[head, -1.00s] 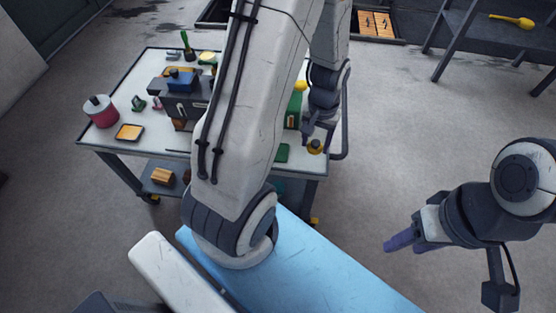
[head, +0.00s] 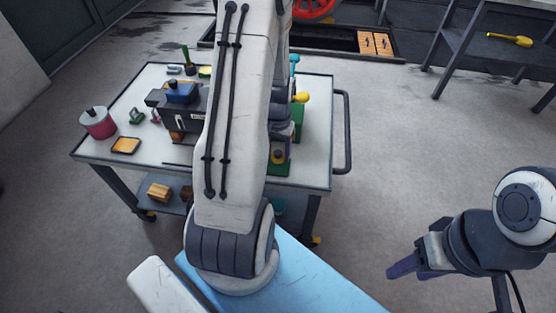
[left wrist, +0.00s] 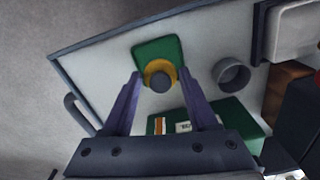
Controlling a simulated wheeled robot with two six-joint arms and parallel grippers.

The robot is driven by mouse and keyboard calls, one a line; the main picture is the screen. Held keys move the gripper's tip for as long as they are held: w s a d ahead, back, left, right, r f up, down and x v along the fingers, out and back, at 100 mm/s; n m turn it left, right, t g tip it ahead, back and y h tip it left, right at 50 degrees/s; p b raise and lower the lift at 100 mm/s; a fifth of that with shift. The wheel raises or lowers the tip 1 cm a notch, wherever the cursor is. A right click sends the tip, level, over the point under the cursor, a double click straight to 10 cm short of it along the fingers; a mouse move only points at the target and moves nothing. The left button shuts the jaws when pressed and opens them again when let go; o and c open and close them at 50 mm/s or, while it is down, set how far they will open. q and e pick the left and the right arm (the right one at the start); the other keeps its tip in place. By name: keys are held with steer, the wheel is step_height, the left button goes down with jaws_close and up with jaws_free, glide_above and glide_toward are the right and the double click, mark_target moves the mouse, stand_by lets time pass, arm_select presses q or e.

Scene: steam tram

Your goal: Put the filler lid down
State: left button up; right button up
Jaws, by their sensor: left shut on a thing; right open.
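The filler lid, yellow with a dark grey knob (head: 278,157), is at the front right of the cart, over a green pad (head: 271,171). In the left wrist view the lid (left wrist: 160,76) sits between the purple fingertips of my left gripper (left wrist: 161,80), which is shut on it. The green pad (left wrist: 149,48) shows beneath and beyond it; I cannot tell whether the lid touches the pad. In the head view my left arm hides most of that gripper. My right gripper (head: 414,268) is open and empty, off to the right above the floor.
A grey ring (left wrist: 232,74) stands near the lid. The cart's handle (head: 347,130) is at right.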

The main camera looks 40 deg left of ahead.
mark_target(278, 157)
arm_select(q)
steer(key=shift+f+b, duration=0.35)
steer(key=shift+f, duration=1.4)
steer(key=shift+f, duration=0.2)
steer(key=o, duration=1.3)
steer(key=shift+o, duration=0.2)
steer(key=shift+r, duration=0.1)
